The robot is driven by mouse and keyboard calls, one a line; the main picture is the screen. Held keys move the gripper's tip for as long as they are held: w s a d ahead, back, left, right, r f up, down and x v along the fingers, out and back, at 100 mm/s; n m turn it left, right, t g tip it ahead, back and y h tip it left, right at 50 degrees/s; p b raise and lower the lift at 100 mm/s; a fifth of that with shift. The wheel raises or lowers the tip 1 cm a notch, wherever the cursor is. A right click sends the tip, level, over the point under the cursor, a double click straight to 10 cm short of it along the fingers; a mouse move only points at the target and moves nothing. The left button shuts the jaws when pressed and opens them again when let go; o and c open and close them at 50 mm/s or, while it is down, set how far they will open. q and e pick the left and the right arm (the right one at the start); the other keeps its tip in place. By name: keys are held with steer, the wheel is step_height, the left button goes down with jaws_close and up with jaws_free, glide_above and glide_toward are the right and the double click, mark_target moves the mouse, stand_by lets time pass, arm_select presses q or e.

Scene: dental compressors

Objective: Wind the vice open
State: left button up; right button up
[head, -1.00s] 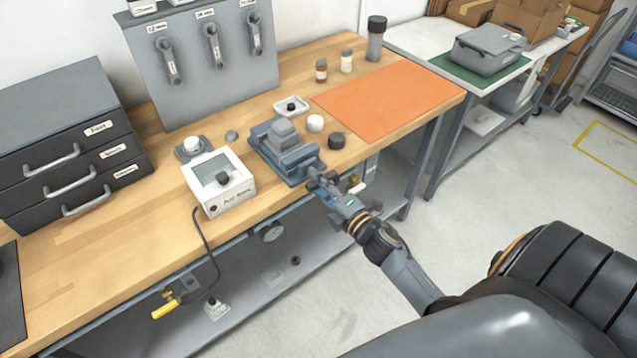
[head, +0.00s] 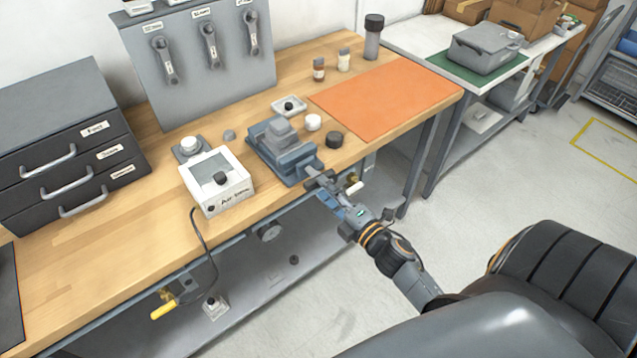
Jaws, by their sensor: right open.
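The blue-grey vice (head: 291,166) stands at the front edge of the wooden bench, with a grey block (head: 281,132) at its jaws. Its screw end points out over the bench edge, towards my right gripper. A dark crossbar, apparently the vice handle (head: 318,181), shows at that end. My right gripper (head: 330,190) is open, just in front of the handle and beyond the bench edge. The fingers are small and overlap the handle in the picture, so I cannot tell whether they touch it. My left gripper is not in view.
A white box with a black knob (head: 217,183) stands left of the vice. A black round cap (head: 334,140) and a white one (head: 313,122) lie to its right. A white-handled fitting (head: 354,188) sits under the bench edge, close to my gripper. An orange mat (head: 385,98) is bare.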

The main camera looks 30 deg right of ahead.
mark_target(315, 175)
steer(key=s, duration=0.8)
steer(key=shift+d, duration=0.35)
steer(key=shift+s, duration=0.1)
steer(key=o, duration=0.5)
steer(key=shift+r, duration=0.1)
steer(key=o, duration=0.4)
steer(key=shift+r+m, duration=0.15)
steer(key=shift+m, duration=0.55)
steer(key=o, duration=0.3)
steer(key=shift+s+d+r+m+t+b, duration=0.15)
steer(key=shift+m+b, duration=0.1)
steer(key=shift+m, duration=0.25)
steer(key=shift+w+a+r+m+t+b, duration=0.1)
steer(key=shift+m+t+b, duration=0.1)
steer(key=shift+m, duration=0.3)
steer(key=w+m, duration=0.4)
steer(key=m, duration=0.1)
steer(key=w+m, duration=0.4)
steer(key=m, duration=0.1)
steer(key=w+f+m, duration=0.1)
steer(key=w+m, duration=0.3)
steer(key=m, duration=0.1)
steer(key=shift+w+m, duration=0.2)
steer(key=shift+m, duration=0.1)
